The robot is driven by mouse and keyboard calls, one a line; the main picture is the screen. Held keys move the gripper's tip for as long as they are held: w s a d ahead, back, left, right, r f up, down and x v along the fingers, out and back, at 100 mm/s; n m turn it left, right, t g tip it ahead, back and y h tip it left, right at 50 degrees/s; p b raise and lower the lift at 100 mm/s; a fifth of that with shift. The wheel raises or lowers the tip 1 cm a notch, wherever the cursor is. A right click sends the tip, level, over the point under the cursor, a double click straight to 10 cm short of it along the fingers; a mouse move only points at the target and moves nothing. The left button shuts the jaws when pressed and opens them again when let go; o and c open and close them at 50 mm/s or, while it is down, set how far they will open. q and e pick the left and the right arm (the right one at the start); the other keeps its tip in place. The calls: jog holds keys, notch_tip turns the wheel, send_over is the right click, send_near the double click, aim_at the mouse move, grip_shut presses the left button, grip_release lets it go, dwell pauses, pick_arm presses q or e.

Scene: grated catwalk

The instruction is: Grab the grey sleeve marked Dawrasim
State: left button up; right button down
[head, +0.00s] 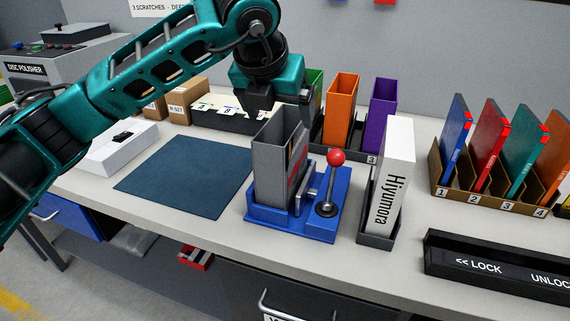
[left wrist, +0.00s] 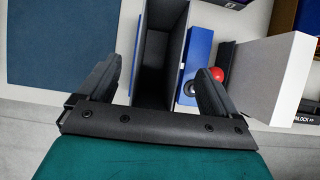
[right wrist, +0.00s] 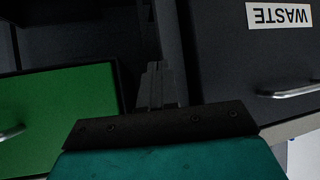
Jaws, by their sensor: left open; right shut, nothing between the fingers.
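An upright, open-topped grey sleeve (head: 275,158) stands in a blue fixture (head: 265,220) with a red-knobbed lever on its right. A red mark shows on the sleeve's side; I cannot read any name there. My left gripper (head: 280,103) is open just above the sleeve's top. In the left wrist view the sleeve (left wrist: 160,90) lies between the two spread fingers (left wrist: 160,85), with gaps on both sides, and looks empty inside. My right gripper (right wrist: 156,85) is shut and empty, low in front of dark cabinet fronts, and does not show in the head view.
A white Hiyumora box (head: 391,180) stands in a dark holder right of the fixture. Orange (head: 341,105) and purple (head: 382,108) sleeves stand behind. A blue mat (head: 185,178) lies flat to the left. A rack (head: 485,197) with coloured cases is at the right.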

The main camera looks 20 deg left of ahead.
pick_arm(q)
jog(key=x, duration=0.7)
jog(key=shift+w, duration=0.15)
jog(key=shift+a+f+b, duration=0.1)
jog(key=shift+f+b, duration=0.2)
dwell(0.5)
jog(key=c, duration=1.3)
